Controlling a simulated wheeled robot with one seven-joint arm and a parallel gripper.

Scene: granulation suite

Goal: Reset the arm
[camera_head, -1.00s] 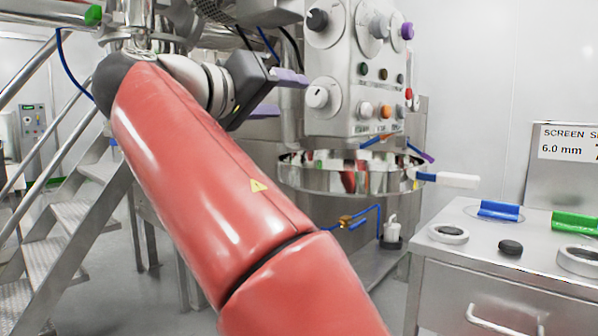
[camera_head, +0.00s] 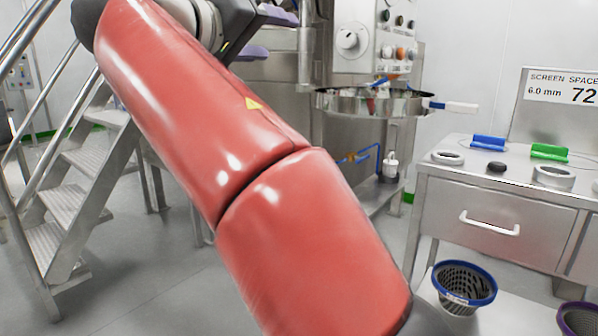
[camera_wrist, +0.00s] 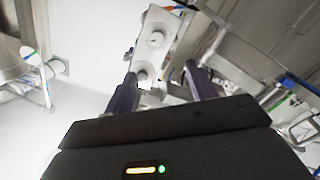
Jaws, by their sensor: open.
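My red arm (camera_head: 200,110) reaches from the lower middle to the upper left in the head view. My gripper (camera_head: 278,34) is at the top of that view, partly cut off, with its two purple fingers apart. In the wrist view my gripper (camera_wrist: 160,80) is open, and no object shows held between its fingers. Beyond the fingers is a grey control panel with round knobs, seen tilted (camera_wrist: 153,40). In the head view this control panel (camera_head: 372,40) is to the right of my gripper, which appears apart from it.
A steel bowl (camera_head: 375,103) is below the panel. Metal stairs (camera_head: 85,170) stand at left. At right, a drawer cabinet (camera_head: 490,205) carries rings and a blue and a green piece. A blue-rimmed basket (camera_head: 464,285) sits below it. Floor between the stairs and my arm looks clear.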

